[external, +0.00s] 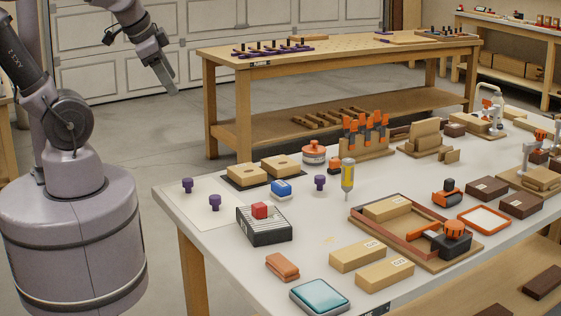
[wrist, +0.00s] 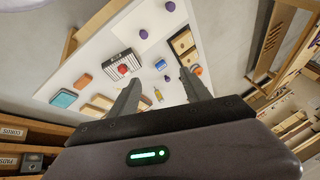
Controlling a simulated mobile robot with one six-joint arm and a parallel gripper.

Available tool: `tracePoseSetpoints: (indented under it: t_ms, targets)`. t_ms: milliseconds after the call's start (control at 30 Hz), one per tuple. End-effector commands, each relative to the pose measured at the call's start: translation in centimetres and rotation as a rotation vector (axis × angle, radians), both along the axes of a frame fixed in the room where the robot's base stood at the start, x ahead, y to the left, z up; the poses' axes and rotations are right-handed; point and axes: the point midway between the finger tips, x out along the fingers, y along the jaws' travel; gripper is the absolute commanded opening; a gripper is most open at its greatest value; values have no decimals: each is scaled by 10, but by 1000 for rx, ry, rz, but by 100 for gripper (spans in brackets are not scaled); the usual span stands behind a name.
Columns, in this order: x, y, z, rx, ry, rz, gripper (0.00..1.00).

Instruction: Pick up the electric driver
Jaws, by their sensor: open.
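An orange and black tool (external: 447,193), which looks like the electric driver, lies on the right part of the white bench top (external: 215,248), behind the framed tray. I cannot make it out in the wrist view. My gripper (external: 172,88) is raised well to the left of the bench, far from the tool. In the wrist view my gripper (wrist: 160,86) shows two spread fingers with nothing held between them.
A wooden framed tray (external: 360,222) with a clamp-like orange and black item (external: 452,236) is in front of the tool. A yellow bottle (external: 347,174), wood blocks (external: 385,273) and a clamp rack (external: 366,148) crowd nearby. The bench's left front is clearer.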

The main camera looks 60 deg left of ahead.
Motion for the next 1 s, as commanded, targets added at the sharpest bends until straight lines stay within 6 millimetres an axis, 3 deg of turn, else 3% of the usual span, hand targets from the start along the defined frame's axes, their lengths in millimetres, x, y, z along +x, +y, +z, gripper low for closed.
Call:
tracePoseSetpoints:
  t_ms: [100, 167, 233, 300, 400, 533, 667, 900, 1000]
  targets:
    - [90, -18, 27, -69, 29, 27, 56]
    - [144, -31, 27, -109, 41, 49, 56]
    - [210, -47, 13, -155, 57, 76, 56]
    - [269, -64, -14, -199, 72, 106, 56]
    - [331, -85, -63, -250, 90, 143, 56]
    - [371, -101, -111, -287, 100, 175, 56]
    - [384, -106, -138, -299, 104, 185, 56]
    - [410, -109, -207, -297, 106, 184, 56]
    - [420, -110, -227, -297, 105, 184, 56]
